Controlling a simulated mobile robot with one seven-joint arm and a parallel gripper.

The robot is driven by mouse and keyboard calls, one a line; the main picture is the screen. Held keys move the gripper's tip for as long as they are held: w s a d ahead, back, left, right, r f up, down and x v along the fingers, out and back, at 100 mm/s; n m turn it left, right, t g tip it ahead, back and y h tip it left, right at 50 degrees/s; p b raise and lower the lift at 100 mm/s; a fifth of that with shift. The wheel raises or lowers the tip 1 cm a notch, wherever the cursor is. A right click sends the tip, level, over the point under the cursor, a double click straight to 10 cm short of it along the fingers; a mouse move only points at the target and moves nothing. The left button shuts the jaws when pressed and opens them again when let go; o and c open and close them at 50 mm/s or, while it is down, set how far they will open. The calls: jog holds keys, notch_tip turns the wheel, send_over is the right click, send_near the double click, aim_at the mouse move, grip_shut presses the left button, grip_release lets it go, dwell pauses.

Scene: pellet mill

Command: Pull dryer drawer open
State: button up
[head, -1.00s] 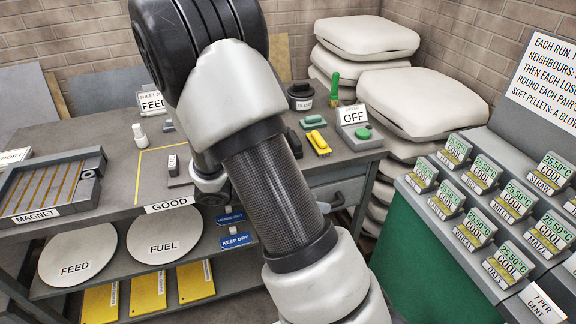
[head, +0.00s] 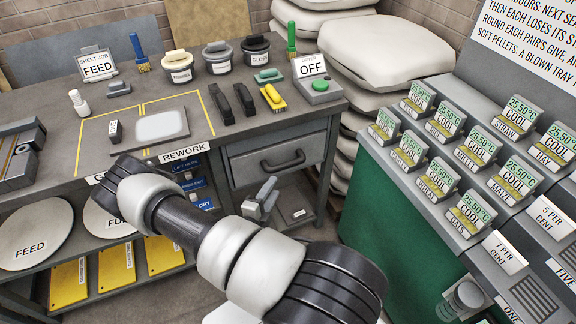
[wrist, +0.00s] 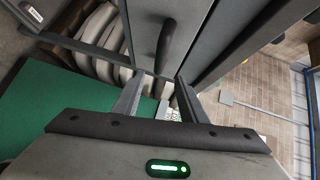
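The dryer drawer (head: 254,171) is a grey front under the right end of the bench, and it looks shut. Its dark bar handle (head: 285,165) runs across the front. My gripper (head: 265,190) is below and in front of the drawer in the head view, with its fingers pointing up toward it. In the wrist view the handle (wrist: 165,42) is ahead of the fingertips, roughly in line with the gap between them. My gripper (wrist: 160,90) is open, with nothing between its fingers. I cannot tell how far it is from the handle.
A dryer switch box with a green button (head: 320,86) and an OFF sign stands above the drawer. The green-sided sample rack (head: 385,215) is to the right. White sacks (head: 385,55) are piled behind. A lower shelf (head: 290,205) lies under the drawer.

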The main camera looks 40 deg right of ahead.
aim_at(286, 168)
jog(key=x, duration=1.4)
jog(key=shift+w+d+b, duration=0.1)
jog(key=shift+d+b, duration=0.05)
jog(key=shift+b, duration=0.2)
grip_shut()
